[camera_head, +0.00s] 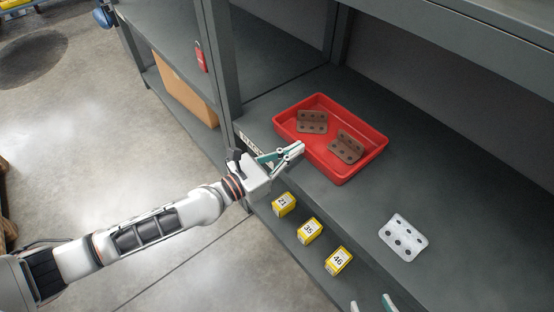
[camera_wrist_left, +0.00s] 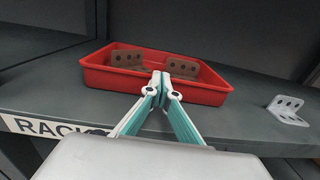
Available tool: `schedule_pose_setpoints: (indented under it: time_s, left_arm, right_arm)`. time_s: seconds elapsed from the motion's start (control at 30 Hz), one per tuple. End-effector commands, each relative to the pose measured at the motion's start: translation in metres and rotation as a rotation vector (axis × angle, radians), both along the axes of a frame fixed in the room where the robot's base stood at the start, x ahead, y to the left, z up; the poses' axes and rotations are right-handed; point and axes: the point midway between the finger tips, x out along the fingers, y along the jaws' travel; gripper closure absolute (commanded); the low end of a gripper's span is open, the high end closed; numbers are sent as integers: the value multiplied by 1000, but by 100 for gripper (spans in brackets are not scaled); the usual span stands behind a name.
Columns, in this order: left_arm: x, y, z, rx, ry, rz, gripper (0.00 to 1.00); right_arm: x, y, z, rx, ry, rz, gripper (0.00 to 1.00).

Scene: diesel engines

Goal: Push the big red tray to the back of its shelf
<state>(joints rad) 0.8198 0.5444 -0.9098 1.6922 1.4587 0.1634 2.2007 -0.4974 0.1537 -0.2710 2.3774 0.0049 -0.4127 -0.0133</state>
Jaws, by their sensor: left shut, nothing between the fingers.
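The big red tray (camera_head: 345,178) sits on the grey shelf, with bare shelf behind it. It also shows in the left wrist view (camera_wrist_left: 110,79). Two brown perforated angle brackets (camera_head: 311,121) (camera_head: 346,146) lie inside it. My left gripper (camera_head: 299,149) is shut and empty, its fingertips at the tray's near wall. In the left wrist view the shut fingertips (camera_wrist_left: 162,84) overlap that wall, and I cannot tell whether they touch it. My right gripper (camera_head: 372,303) shows only its two fingertips, spread apart, at the bottom edge of the head view.
A pale perforated bracket (camera_head: 403,237) lies on the shelf right of the tray. Yellow numbered boxes (camera_head: 284,204) (camera_head: 310,231) (camera_head: 338,261) stand in a row below the shelf's front edge. A grey upright post (camera_head: 221,62) rises left of the tray.

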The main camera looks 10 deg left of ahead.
Motion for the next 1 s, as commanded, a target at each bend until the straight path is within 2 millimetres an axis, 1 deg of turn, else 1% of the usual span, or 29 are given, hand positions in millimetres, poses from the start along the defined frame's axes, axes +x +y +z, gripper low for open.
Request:
schedule_pose_setpoints:
  time_s: [0.03, 0.1, 0.2, 0.3, 0.43, 0.77, 1.0]
  left_arm:
    - [10, -10, 0, -4, 0, 0, 100]
    - [21, -20, -1, -4, 2, -1, 100]
    - [34, -31, -2, -2, 2, 0, 100]
    - [41, -37, -1, -1, 2, -1, 100]
    - [44, -40, -1, 1, 2, -2, 100]
    - [44, -40, 0, 1, 1, -2, 100]
    - [38, -42, 2, 1, -2, -2, 100]
  right_arm:
    - [-1, 0, -2, 1, 4, 0, 60]
    - [-2, 1, -3, 4, 7, 0, 60]
    - [-2, 3, -3, 10, 6, 0, 60]
    - [-1, 4, 0, 18, 0, -1, 60]
    - [2, 5, 3, 22, -8, -4, 60]
    - [4, 5, 6, 25, -11, -8, 60]
    - [6, 4, 9, 18, -18, -5, 60]
